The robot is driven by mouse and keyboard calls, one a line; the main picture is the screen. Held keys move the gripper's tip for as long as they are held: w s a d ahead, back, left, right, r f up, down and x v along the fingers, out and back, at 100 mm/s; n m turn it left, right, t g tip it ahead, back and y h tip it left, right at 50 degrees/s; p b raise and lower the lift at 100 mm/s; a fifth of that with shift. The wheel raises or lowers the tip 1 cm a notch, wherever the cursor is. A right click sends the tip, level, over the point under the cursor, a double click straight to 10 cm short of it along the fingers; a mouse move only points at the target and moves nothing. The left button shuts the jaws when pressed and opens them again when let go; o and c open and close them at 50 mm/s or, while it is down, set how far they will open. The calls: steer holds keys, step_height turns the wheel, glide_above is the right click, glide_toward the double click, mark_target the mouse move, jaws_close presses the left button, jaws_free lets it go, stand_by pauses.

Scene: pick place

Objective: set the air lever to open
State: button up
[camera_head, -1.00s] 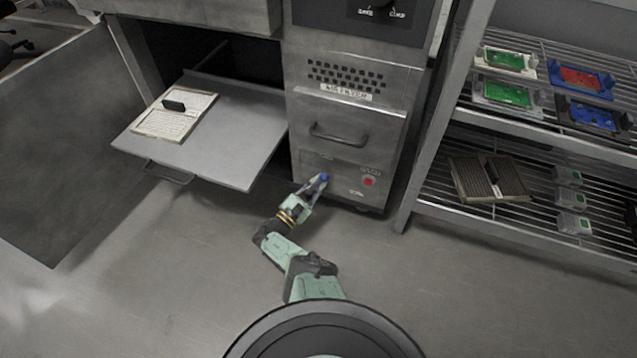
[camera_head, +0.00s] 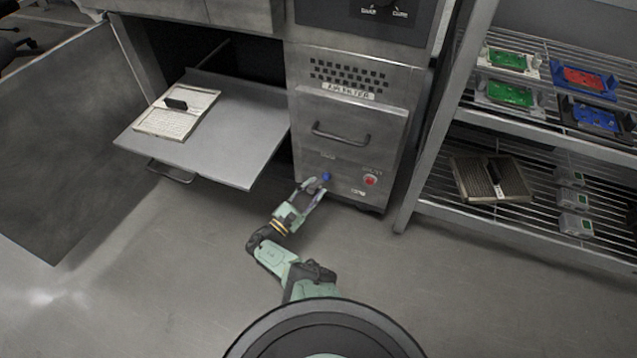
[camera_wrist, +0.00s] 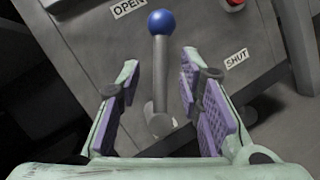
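The air lever is a grey rod with a blue ball knob (camera_head: 326,177) low on the front of the metal cabinet. In the wrist view the lever (camera_wrist: 161,75) stands between an OPEN label (camera_wrist: 128,7) at upper left and a SHUT label (camera_wrist: 236,58) at right. Its knob lies nearer the OPEN label. My gripper (camera_head: 315,188) is open at the lever. In the wrist view its two purple-padded fingers (camera_wrist: 160,68) stand on either side of the rod, with visible gaps on both sides. The knob is beyond the fingertips.
A red button (camera_head: 371,180) sits right of the lever. Above is a drawer handle (camera_head: 341,134). A wire rack (camera_head: 432,205) stands at right. The floor in front is clear.

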steer(key=v, duration=0.8)
steer(key=shift+s, duration=0.15)
steer(key=shift+a+f, duration=0.1)
steer(key=shift+a, duration=0.05)
